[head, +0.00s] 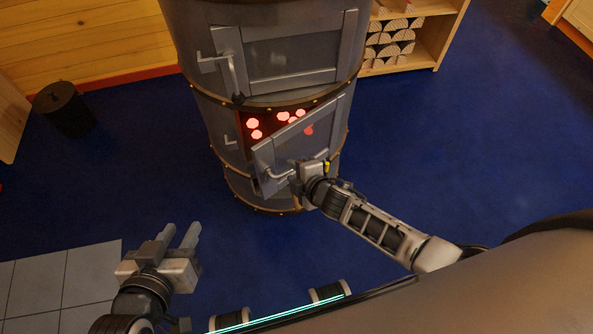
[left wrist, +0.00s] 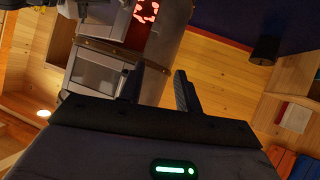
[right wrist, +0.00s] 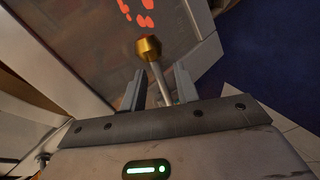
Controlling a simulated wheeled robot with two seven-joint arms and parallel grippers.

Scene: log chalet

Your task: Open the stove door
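The stove (head: 208,125) is a dark grey metal cylinder with two doors. Its lower door (head: 300,140) stands ajar, tilted out from the body, with red embers (head: 254,128) glowing behind it. The upper door (head: 290,58) is shut. My right gripper (head: 297,174) is at the lower door's handle (head: 276,177). In the right wrist view, the brass-tipped handle (right wrist: 152,60) rises between the fingers, with gaps seen on both sides, so the gripper looks open around it. My left gripper (head: 178,238) is open and empty, low at the left, apart from the stove.
A wooden shelf with split logs (head: 390,45) stands behind the stove at the right. A black bin (head: 63,107) stands at the left by the wood wall. Blue floor (head: 470,150) is clear at the right. Grey tiles (head: 60,285) lie at the lower left.

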